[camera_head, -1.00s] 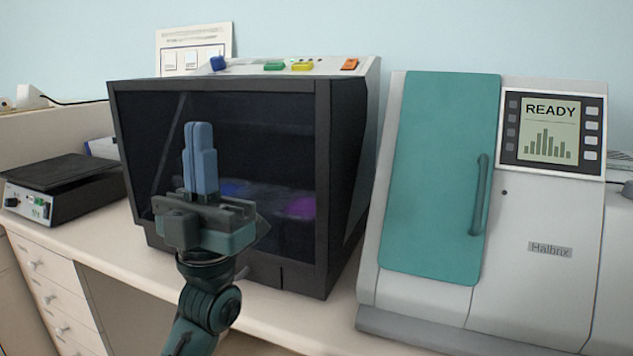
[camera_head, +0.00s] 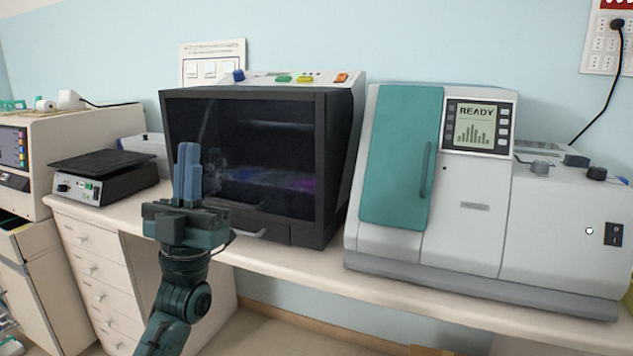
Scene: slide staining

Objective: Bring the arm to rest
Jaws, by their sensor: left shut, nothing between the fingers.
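My left arm comes up from the bottom of the head view. Its gripper (camera_head: 187,160) points upward with its blue fingers together, shut and empty. It stands in front of the left part of the dark-fronted staining cabinet (camera_head: 327,150), apart from the bench drawers as far as I can see. Whether the gripper touches the cabinet cannot be told, but it appears clear of it. My right gripper is not in view.
A white analyser with a teal door (camera_head: 400,155) and a READY screen (camera_head: 477,125) stands right of the cabinet. A black-topped plate device (camera_head: 103,172) is at left. The bench front edge (camera_head: 300,270) runs below them. Open floor shows underneath.

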